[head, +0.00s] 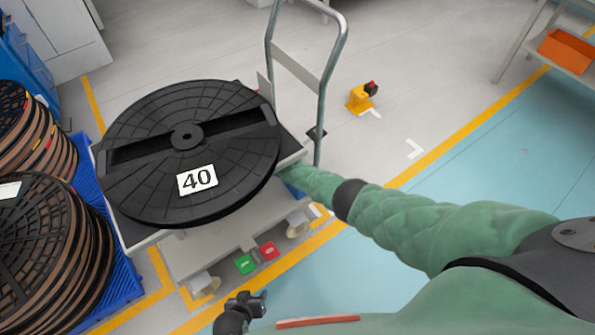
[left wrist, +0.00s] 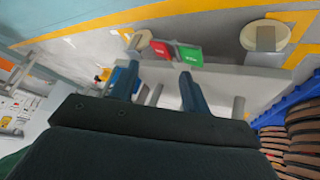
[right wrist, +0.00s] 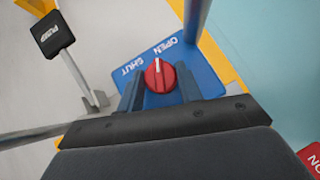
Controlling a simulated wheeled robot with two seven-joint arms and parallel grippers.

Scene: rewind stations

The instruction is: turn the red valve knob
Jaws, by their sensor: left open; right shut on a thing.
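The red valve knob (right wrist: 160,76) sits on a blue plate (right wrist: 206,78) marked OPEN and SHUT in the right wrist view. Its white mark points up in that picture, toward the space between the two words and nearer OPEN. My right gripper (right wrist: 158,88) is shut on the knob, one finger on each side. In the head view the knob and my right gripper are hidden; my right arm reaches in beside the trolley. My left gripper (head: 252,300) is open and empty near the bottom of the head view; its parted fingers show in the left wrist view (left wrist: 158,74).
A black reel (head: 226,160) labelled 40 lies on the trolley (head: 215,240). More reels (head: 50,230) stand on a blue pallet at left.

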